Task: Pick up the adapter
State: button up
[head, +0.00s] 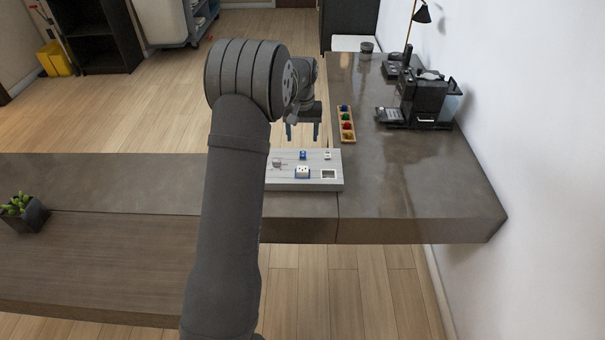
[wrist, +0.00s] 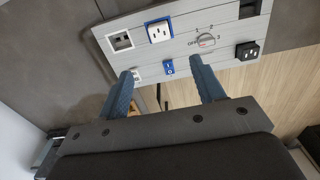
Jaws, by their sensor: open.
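A small black block with a slotted face, which looks like the adapter (wrist: 247,51), is at the lower right edge of the grey panel in the wrist view. I cannot find it in the head view, where my arm covers the panel's left part. My gripper (head: 302,136) is open and empty above the far edge of the panel (head: 312,185). In the wrist view my gripper (wrist: 162,72) has its two blue fingers apart, with the blue switch (wrist: 169,68) showing between them. The black block lies to the right of the right finger, apart from it.
The panel also carries a blue-framed outlet (wrist: 158,31), a rotary knob (wrist: 206,40), a square socket (wrist: 122,41) and a small white fitting (head: 327,155). A wooden tray (head: 346,138) of coloured pieces and a coffee machine (head: 424,100) stand to the right. The right counter's front is clear.

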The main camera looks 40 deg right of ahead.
send_over(302, 170)
jog(key=f, duration=0.9)
jog(key=shift+w+d+f, duration=0.2)
jog(key=shift+f, duration=0.1)
jog(key=f, duration=0.5)
jog(key=shift+s+a+f, duration=0.1)
jog(key=shift+s+a, duration=0.05)
jog(key=shift+s, duration=0.05)
jog(key=c, duration=1.1)
